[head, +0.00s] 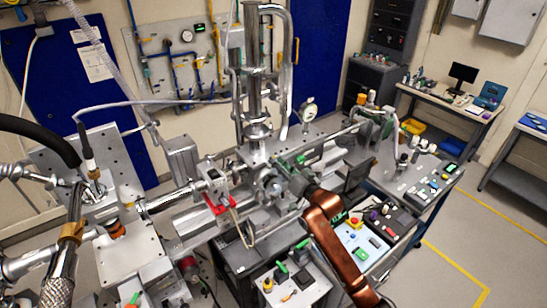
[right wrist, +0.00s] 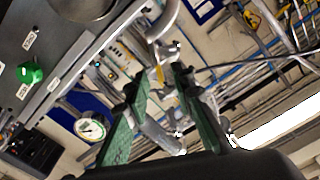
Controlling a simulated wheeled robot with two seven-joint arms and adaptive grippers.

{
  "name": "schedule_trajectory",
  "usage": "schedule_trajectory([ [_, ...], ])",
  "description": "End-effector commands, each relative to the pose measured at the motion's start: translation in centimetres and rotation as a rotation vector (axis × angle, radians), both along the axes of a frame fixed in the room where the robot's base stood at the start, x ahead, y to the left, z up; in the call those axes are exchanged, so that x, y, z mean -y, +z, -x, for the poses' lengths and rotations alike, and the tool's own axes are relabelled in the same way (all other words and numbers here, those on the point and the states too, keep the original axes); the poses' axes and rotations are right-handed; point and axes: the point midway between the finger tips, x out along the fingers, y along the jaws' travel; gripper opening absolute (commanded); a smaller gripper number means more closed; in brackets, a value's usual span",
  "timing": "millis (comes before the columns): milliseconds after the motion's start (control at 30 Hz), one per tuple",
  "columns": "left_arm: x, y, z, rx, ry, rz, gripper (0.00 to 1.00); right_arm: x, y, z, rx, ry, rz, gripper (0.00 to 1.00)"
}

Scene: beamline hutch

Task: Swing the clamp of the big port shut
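My right gripper (head: 290,171) reaches in from the lower right on its copper-coloured arm, close to the steel chamber (head: 257,157) in the middle of the head view. In the right wrist view its two green fingers (right wrist: 162,85) stand apart, with no thing held between them. Round metal port fittings (head: 268,184) lie just left of the gripper in the head view. The clamp of the big port cannot be made out clearly among them; the gripper and wrist partly cover this area. My left gripper is not in view.
A vertical steel column (head: 253,70) rises above the chamber. A dial gauge (head: 308,110) stands behind it, and also shows in the right wrist view (right wrist: 91,127). Red-handled parts (head: 215,206) sit left. A control panel (head: 362,250) lies right of my arm. Floor at far right is clear.

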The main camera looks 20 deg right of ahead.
Motion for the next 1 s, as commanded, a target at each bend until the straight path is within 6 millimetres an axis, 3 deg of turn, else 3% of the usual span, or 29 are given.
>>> schedule_trajectory([
  [233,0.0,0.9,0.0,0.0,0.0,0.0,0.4,-1.0,0.1,-2.8,-0.001,0.0,0.0,0.22],
  [600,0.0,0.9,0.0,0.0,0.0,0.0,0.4,-1.2,-0.1,-3.3,-0.001,0.0,0.001,0.22],
  [900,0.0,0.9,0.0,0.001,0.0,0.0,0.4,-1.2,-0.1,-3.3,-0.001,0.0,0.001,0.01],
  [1000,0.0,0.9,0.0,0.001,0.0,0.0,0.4,-1.2,-0.1,-3.3,-0.001,0.0,0.001,0.0],
])
